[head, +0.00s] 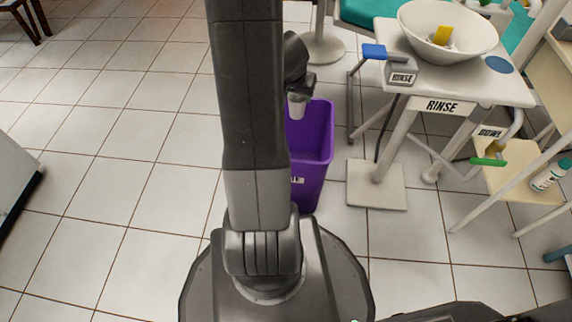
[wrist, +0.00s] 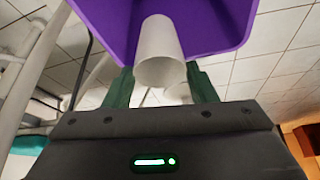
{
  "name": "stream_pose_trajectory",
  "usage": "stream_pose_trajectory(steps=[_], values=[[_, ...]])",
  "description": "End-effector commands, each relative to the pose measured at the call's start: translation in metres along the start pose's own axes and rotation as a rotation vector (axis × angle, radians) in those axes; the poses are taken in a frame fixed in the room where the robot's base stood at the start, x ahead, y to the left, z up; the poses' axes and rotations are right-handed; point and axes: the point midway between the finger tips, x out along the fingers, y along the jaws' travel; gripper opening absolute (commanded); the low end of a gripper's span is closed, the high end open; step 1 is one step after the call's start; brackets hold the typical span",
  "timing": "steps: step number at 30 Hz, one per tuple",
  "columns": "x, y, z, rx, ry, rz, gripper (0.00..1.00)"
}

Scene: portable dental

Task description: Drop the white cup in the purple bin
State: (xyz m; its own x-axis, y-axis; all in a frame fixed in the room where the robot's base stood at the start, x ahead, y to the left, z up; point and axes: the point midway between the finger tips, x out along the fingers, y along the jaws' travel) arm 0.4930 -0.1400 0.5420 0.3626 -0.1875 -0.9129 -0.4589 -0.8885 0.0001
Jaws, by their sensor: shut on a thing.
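The white cup (head: 297,106) is held in my gripper (head: 298,93), at the upper left of the purple bin (head: 315,158) in the head view. In the wrist view the cup (wrist: 160,50) sits between the two green fingers of my gripper (wrist: 161,84), which are shut on it. The purple bin (wrist: 225,25) fills the top of the wrist view behind the cup. In the head view the cup overlaps the bin's opening, near its far left part. My arm hides the bin's left side.
A white stand labelled RINSE (head: 443,105) with a white bowl (head: 448,32) stands right of the bin. Its base plate (head: 376,184) is close to the bin. A cream side table (head: 525,172) is farther right. Tiled floor at left is clear.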

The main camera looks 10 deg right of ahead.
Motion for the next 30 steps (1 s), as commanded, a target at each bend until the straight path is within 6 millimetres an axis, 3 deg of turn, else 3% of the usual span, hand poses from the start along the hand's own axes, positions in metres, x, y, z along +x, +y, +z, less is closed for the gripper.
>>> stream_pose_trajectory(steps=[1, 6, 17, 18, 21, 30], values=[[0.010, 0.000, 0.004, -0.001, -0.001, 0.000, 0.20], [0.019, 0.000, 0.009, -0.001, 0.000, 0.000, 0.20], [0.021, 0.000, 0.009, 0.000, 0.000, 0.000, 0.20], [0.021, 0.000, 0.009, 0.000, 0.000, 0.000, 0.57], [0.021, 0.000, 0.009, 0.000, 0.000, 0.000, 0.77], [0.019, 0.000, 0.009, 0.000, 0.000, 0.000, 0.77]])
